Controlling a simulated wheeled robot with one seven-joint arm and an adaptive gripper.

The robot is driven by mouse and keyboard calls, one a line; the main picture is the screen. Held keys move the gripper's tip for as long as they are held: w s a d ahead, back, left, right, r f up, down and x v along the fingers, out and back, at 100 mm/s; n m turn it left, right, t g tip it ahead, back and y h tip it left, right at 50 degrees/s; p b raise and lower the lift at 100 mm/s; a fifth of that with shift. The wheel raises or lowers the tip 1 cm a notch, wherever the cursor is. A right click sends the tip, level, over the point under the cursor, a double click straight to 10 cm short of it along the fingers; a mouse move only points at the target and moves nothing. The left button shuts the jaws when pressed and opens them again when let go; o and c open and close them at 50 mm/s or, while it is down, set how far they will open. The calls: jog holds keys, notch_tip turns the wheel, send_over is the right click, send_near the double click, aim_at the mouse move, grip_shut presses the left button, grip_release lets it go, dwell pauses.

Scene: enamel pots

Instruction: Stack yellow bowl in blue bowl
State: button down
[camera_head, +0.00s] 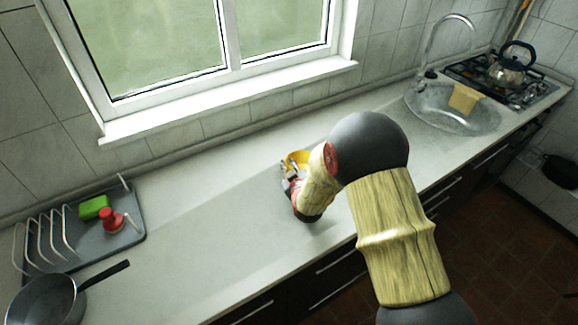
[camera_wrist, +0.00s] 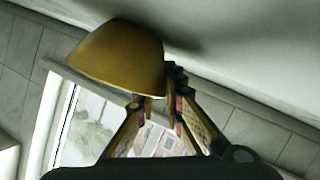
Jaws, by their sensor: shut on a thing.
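The yellow bowl (camera_head: 299,157) is at my gripper (camera_head: 288,175) over the middle of the counter, partly hidden behind my arm. In the wrist view the yellow bowl (camera_wrist: 115,55) is large at the upper left, in a picture that is turned over. My gripper (camera_wrist: 155,98) is shut on its rim there. A dark shadow lies on the pale surface beside the bowl; I cannot tell whether the bowl touches the counter. I see no blue bowl in either view; my arm hides part of the counter.
A grey dish rack (camera_head: 125,237) with a green sponge (camera_head: 93,207) and a red-topped item (camera_head: 112,222) stands at left. A pan (camera_head: 45,300) is at lower left. The sink (camera_head: 425,112) and a kettle (camera_head: 508,70) on the stove are at right. Counter left of my gripper is clear.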

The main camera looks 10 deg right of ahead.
jog(key=c, duration=1.9)
grip_release()
